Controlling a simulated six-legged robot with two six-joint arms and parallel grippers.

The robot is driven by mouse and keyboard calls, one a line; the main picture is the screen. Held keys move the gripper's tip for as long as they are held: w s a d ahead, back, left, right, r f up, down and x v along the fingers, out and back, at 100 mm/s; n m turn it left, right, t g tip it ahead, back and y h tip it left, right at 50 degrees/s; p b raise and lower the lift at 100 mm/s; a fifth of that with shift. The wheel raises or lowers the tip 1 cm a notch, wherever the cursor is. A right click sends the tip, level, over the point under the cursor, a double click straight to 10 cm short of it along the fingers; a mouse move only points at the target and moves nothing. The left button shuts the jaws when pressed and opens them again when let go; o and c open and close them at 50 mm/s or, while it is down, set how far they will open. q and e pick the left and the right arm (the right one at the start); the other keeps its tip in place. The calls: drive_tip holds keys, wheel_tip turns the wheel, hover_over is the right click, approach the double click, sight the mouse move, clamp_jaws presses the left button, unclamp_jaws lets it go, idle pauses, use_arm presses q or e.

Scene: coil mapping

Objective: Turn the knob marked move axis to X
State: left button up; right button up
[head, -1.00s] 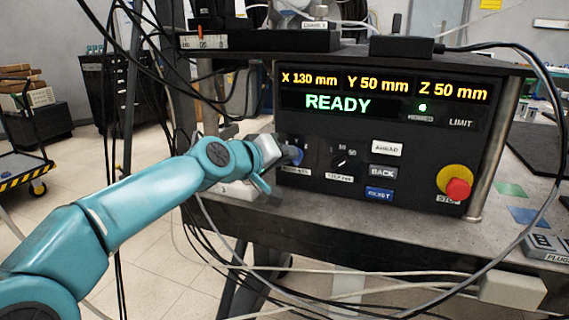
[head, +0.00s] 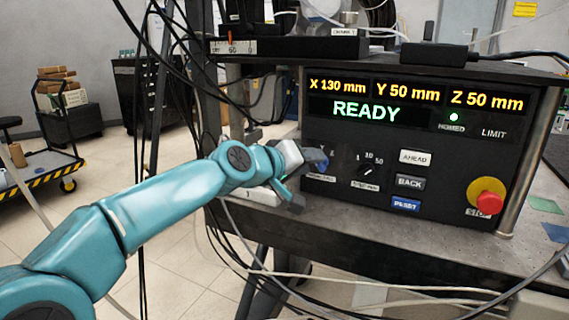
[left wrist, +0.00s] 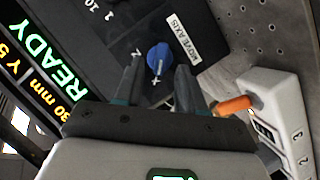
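The blue knob (left wrist: 158,58) labelled MOVE AXIS (left wrist: 183,37) is on the black control panel (head: 440,150). In the left wrist view an X and a Z show beside it; a pale mark on the knob appears to face the X. In the head view the knob (head: 319,163) is partly hidden by my gripper. My left gripper (left wrist: 158,72) is open, its dark fingers on either side of the knob with gaps; I cannot tell whether the tips reach around it. It also shows in the head view (head: 306,178). My right gripper is not in view.
The speed knob (head: 368,168) and the AHEAD (head: 415,158), BACK (head: 409,183) and RESET (head: 405,205) buttons are to the right. A red stop button (head: 487,203) is farther right. A white box with an orange part (left wrist: 280,115) is close to the gripper. Cables hang below.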

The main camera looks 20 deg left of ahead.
use_arm(q)
drive_tip(key=v, duration=1.5)
drive_tip(key=shift+s, duration=0.2)
